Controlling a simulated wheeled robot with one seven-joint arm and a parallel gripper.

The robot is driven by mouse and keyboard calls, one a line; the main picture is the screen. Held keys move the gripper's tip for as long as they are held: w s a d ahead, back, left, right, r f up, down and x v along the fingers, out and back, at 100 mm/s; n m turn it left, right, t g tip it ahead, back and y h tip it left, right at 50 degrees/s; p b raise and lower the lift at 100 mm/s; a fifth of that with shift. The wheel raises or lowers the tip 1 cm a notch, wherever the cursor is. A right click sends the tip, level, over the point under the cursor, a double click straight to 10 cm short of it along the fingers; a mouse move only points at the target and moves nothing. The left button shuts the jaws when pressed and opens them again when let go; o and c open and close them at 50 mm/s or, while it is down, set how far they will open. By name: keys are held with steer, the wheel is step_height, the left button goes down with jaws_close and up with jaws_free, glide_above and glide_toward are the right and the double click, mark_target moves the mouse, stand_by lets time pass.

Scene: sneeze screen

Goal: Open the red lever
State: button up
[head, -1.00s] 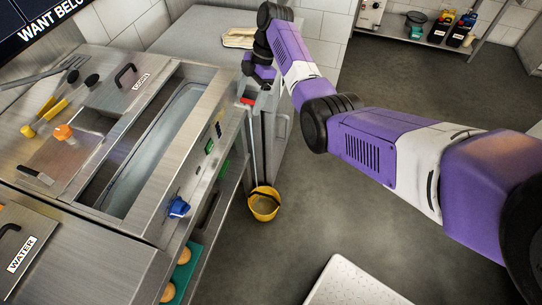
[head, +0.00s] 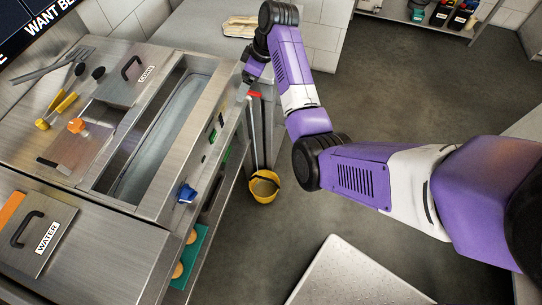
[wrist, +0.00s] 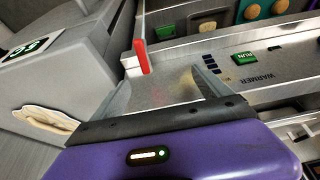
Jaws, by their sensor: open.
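A red piece (wrist: 142,56) is the only red part near my gripper. It sits at the end of a thin grey pole by the counter's corner, and I cannot tell for sure that it is the lever. It also shows in the head view (head: 254,94) by the counter's far end. My gripper (wrist: 162,78) is open and empty, with its fingers over the steel front panel (wrist: 170,92). The red piece lies beyond the left fingertip, apparently apart from it. In the head view my gripper (head: 247,79) is small and partly hidden by my wrist.
The panel carries a green RUN button (wrist: 245,58) and a WARMER label (wrist: 257,78). A blue knob (head: 187,193) is on the counter front. A yellow bucket (head: 263,188) stands on the floor below the poles. Floor to the right is open, beyond a pale tabletop (head: 350,275).

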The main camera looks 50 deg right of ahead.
steer(key=w+d+r+m+t+h, duration=0.3)
steer(key=d+r, duration=0.2)
steer(key=s+a+f+m+t+h+b, duration=0.2)
steer(key=s+a+t+b, duration=0.6)
steer(key=s+a, duration=1.4)
steer(key=s+f+t, duration=0.1)
steer(key=s+f, duration=0.1)
steer(key=s, duration=0.1)
steer(key=shift+a+t, duration=0.3)
steer(key=shift+r, duration=0.1)
stand_by(0.4)
